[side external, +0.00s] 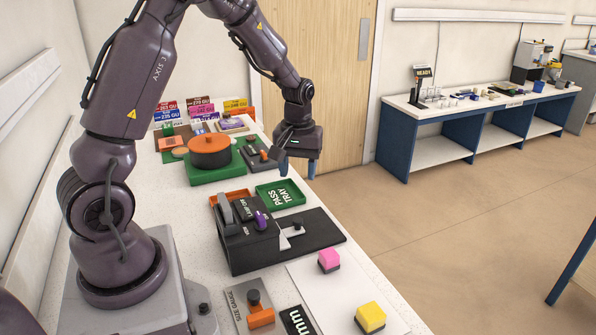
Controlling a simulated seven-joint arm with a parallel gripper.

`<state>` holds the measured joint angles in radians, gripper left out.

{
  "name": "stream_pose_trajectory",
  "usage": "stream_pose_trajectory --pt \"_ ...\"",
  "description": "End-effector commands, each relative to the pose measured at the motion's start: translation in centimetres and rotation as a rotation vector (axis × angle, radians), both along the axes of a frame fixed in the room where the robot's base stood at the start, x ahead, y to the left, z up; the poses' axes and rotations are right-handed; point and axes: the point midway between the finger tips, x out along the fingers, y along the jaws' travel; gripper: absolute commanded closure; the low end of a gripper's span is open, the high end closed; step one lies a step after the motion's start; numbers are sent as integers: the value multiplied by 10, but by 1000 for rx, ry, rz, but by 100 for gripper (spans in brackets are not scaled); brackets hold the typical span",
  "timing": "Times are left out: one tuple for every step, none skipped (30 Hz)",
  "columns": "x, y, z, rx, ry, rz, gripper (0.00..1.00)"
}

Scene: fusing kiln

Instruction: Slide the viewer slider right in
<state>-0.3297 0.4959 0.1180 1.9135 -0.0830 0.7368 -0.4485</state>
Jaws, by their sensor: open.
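The viewer looks to be the dark box (244,238) at the front middle of the bench, with a purple knob and small white lettering on it. A pale slider plate (289,238) with a black knob (298,226) juts from its right side over a flat dark base (318,240). How far the slider is in cannot be told exactly. My gripper (298,170) hangs behind and above the viewer, pointing down with blue fingertips apart. It appears empty and clear of the slider.
A green pass tray (281,188) lies just behind the viewer. A round orange-brown piece (209,150) on a green base stands further back. A pink block (329,258) and a yellow block (370,314) sit on a white sheet (345,288) in front. A size gauge (240,296) lies at front left.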

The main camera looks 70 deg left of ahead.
Motion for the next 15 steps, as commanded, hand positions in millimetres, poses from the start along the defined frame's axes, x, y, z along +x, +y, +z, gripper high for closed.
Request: stream_pose_trajectory --pt "0 0 -1 -1 2 0 48" --pt "-1 -1 -3 -3 7 -1 48" --pt "-1 -1 -8 -6 18 -1 48" --pt "0 0 -12 -7 25 -2 48" --pt "5 2 -17 -5 29 -4 48" --pt "13 6 -22 -7 42 -16 48" --pt "19 8 -26 -13 61 -38 48" --pt "25 10 -29 -21 82 -70 48" --pt "32 13 -32 -35 114 -122 48" --pt "38 15 -33 -48 138 -167 48" --pt "42 16 -34 -63 163 -213 48" --pt "47 18 -34 -86 196 -277 48" --pt "51 19 -33 -102 217 -325 48" --pt "53 19 -32 -121 239 -371 48" --pt "56 20 -29 -144 263 -431 48"
